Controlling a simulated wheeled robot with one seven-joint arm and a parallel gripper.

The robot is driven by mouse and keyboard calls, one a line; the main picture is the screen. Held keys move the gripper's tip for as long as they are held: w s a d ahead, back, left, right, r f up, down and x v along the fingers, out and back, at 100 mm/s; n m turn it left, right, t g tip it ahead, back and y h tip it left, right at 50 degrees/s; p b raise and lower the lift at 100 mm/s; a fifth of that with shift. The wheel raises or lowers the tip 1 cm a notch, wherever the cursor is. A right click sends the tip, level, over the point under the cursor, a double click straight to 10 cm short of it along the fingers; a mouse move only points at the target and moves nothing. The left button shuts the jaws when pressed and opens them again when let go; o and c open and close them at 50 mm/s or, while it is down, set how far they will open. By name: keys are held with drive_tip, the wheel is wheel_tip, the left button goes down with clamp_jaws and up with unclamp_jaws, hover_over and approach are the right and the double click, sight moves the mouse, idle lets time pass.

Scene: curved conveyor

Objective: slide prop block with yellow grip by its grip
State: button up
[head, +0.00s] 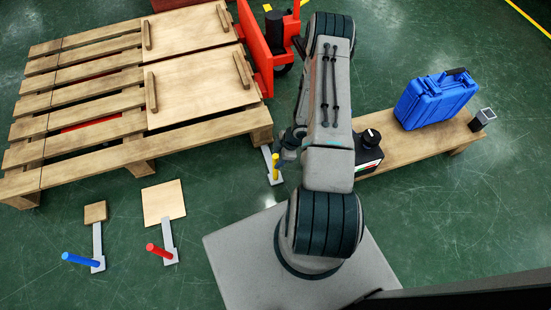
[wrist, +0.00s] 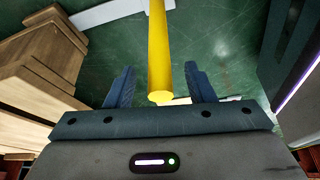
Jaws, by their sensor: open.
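The prop block with the yellow grip shows in the head view as a short yellow grip (head: 276,166) on a grey metal bar (head: 268,158) beside the pallet's right corner. In the wrist view the yellow grip (wrist: 160,50) stands between the two blue fingers of my gripper (wrist: 160,88), with a gap on each side. A pale bar (wrist: 108,12) lies behind it on the floor. My gripper is open, and its fingers do not touch the grip. In the head view my arm hides much of the area beside the grip.
The wooden pallet (head: 75,150) carries two boards close to the grip. A red pallet jack (head: 257,50) stands behind. Blue-grip (head: 80,260) and red-grip (head: 158,254) props lie front left. A bench (head: 400,145) with a blue case (head: 436,100) stands right.

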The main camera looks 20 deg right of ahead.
drive_tip(key=p+v, duration=0.3)
drive_tip(key=v, duration=0.7)
drive_tip(key=shift+r+p, duration=0.35)
drive_tip(key=shift+p, duration=0.05)
drive_tip(key=shift+r, duration=0.1)
